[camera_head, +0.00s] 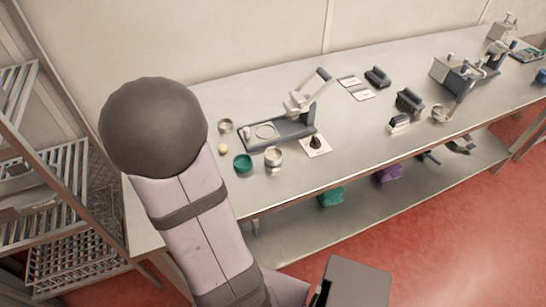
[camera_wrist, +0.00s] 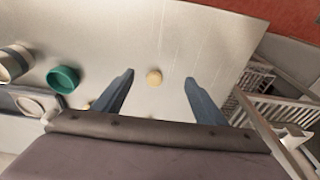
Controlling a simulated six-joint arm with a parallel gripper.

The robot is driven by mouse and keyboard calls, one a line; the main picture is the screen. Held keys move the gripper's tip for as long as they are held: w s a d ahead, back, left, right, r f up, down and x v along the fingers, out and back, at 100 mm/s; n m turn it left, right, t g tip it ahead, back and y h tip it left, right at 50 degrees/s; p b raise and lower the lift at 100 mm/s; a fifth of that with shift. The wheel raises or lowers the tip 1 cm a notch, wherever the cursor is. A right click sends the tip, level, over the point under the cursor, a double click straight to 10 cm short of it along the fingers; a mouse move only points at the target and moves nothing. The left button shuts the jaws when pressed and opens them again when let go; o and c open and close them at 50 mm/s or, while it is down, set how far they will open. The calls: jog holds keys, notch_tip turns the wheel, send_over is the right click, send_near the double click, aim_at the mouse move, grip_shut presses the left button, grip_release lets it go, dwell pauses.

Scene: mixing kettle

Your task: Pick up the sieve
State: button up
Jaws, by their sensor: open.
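I cannot clearly tell which item is the sieve. My gripper (camera_wrist: 158,78) is open and empty above the bench. A small beige round piece (camera_wrist: 154,77) shows between its fingertips, apart from them. In the head view my arm hides the gripper and this piece.
A green bowl (camera_head: 243,162) and a small pale ball (camera_head: 223,149) stand near the vessels. A grey lever press (camera_head: 280,130) lies behind them. Wire racks (camera_head: 50,170) stand left of the bench. Bare steel bench (camera_wrist: 210,50) surrounds the beige piece.

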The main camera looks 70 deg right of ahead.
jog(key=s+d+r+m, duration=0.3)
jog(key=s+d+m, duration=0.4)
jog(key=d, duration=0.7)
jog(key=r+m+g+p, duration=0.1)
jog(key=m, duration=0.2)
send_over(273, 154)
jog(key=shift+s+a+r, duration=0.1)
jog(key=shift+s+a, duration=0.05)
jog(key=shift+a, duration=0.25)
jog(key=shift+d+f+p, duration=0.15)
jog(key=shift+f+p, duration=0.4)
jog(key=shift+f, duration=0.65)
jog(key=shift+d+f+p, duration=0.2)
jog(key=shift+f+p, duration=0.4)
jog(key=shift+f, duration=0.6)
jog(key=shift+d+f+p, duration=0.15)
jog(key=shift+f+p, duration=0.4)
jog(key=shift+f, duration=0.65)
jog(key=c, duration=1.2)
